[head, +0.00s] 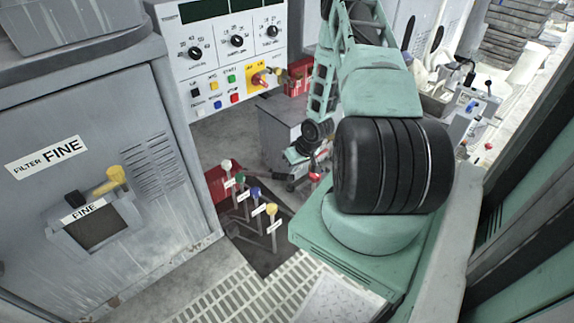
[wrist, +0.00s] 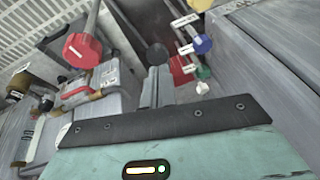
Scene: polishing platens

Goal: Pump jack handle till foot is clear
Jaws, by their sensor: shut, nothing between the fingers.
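My gripper (head: 297,158) hangs low at the end of my teal arm in the middle of the head view. In the wrist view my narrow grey fingers (wrist: 156,85) look shut and empty, with a dark round knob (wrist: 158,54) just beyond their tips. A lever with a large red knob (wrist: 82,50) stands to their left, apart from them. It may be the jack handle, but I cannot be sure. In the head view a small red knob (head: 315,177) shows just below my gripper. No foot can be made out; my arm hides part of that area.
Levers with white (head: 226,165), green, blue and yellow knobs stand left of my gripper. A grey filter cabinet (head: 100,200) fills the left. A control panel (head: 225,50) stands behind, and a grey box (head: 280,125) behind my gripper. Grated floor (head: 235,300) lies open in front.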

